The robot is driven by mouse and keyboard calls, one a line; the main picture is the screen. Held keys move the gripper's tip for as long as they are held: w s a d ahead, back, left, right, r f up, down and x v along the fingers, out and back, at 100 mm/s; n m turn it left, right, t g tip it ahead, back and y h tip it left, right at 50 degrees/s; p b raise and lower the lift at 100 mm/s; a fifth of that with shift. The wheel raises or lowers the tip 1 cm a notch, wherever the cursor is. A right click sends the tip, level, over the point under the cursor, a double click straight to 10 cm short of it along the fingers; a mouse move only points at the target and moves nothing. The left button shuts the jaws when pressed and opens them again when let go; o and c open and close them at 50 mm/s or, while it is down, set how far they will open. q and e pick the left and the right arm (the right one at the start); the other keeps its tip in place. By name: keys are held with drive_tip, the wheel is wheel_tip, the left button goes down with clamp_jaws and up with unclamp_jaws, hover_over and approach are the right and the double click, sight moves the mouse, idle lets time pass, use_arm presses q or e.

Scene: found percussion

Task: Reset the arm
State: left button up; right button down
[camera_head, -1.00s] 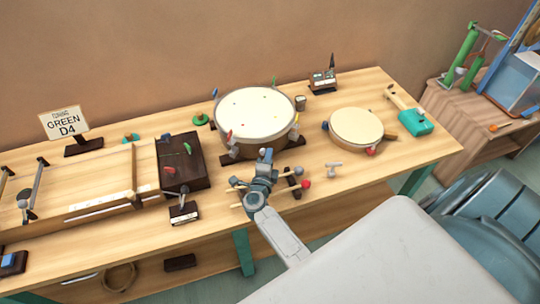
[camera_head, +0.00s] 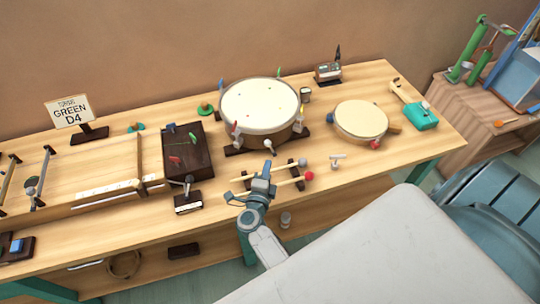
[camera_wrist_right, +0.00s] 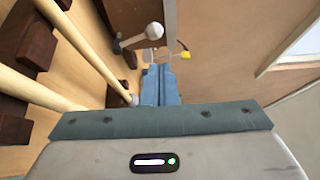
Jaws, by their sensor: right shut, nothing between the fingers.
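My right gripper (camera_head: 267,170) is shut and empty. It points toward the large drum (camera_head: 260,105), just in front of it and beside the mallet rack (camera_head: 247,181). Two mallets lie across the rack, one with a red head (camera_head: 309,176) and one with a pale head (camera_head: 302,162). In the right wrist view, the blue fingers (camera_wrist_right: 160,85) are pressed together with nothing between them. Pale mallet sticks (camera_wrist_right: 75,40) run along the left there. Whether the gripper touches the rack or sticks is hard to tell. My left gripper is not in view.
A dark box (camera_head: 187,150), a small stand (camera_head: 188,203) and a sign (camera_head: 70,112) are to the left. A grey-white surface (camera_head: 370,255) fills the lower right.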

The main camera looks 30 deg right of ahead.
drive_tip(key=shift+v, duration=0.95)
